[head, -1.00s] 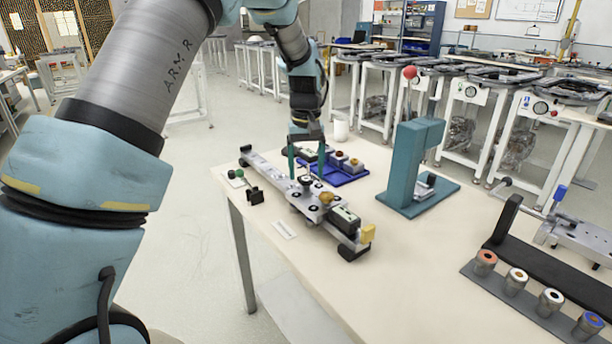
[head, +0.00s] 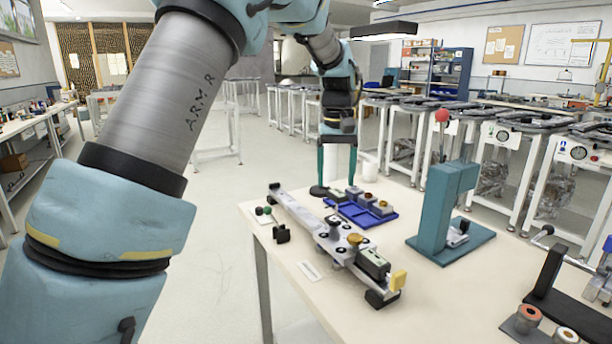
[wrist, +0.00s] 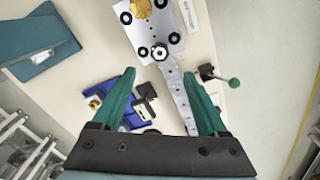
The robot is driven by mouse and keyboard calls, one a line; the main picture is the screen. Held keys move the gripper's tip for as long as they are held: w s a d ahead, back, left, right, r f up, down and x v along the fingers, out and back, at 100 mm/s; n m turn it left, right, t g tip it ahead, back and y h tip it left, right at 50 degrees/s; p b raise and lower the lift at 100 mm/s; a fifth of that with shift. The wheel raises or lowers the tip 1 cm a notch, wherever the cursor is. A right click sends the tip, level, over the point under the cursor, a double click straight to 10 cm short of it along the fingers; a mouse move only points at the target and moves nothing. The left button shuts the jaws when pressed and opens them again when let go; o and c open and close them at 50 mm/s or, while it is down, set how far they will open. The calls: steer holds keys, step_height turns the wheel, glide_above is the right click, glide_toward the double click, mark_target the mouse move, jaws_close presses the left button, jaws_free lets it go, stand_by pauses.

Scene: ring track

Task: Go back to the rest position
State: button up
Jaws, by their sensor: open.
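My gripper (head: 337,165) is open and empty, with two green fingers pointing down over the far end of the table. In the wrist view the fingers of my gripper (wrist: 168,98) are spread wide. The metal rail fixture (head: 330,232) lies below and in front of them, with a round brass knob and a black block on it. It also shows in the wrist view (wrist: 150,30), with its bar running between the fingers but below them. The blue tray (head: 346,208) with small parts sits near the fingers, and part of it is hidden behind the left finger in the wrist view.
A teal press (head: 446,205) with a red-knobbed lever stands on the table (head: 440,290) to the right. A dark rack with metal cylinders (head: 528,318) is at the lower right. A white cup (head: 370,166) is behind the tray. Open floor lies left of the table.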

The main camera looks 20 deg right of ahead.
steer(key=a+f+n, duration=0.1)
steer(key=a+f, duration=0.2)
steer(key=a, duration=1.8)
steer(key=s+a+f, duration=0.2)
steer(key=s+a, duration=0.3)
steer(key=a, duration=0.3)
steer(key=s+a+f+n+t, duration=0.1)
steer(key=s+a+f, duration=0.2)
steer(key=s+a, duration=0.3)
steer(key=shift+a+t, duration=0.3)
steer(key=shift+a, duration=0.55)
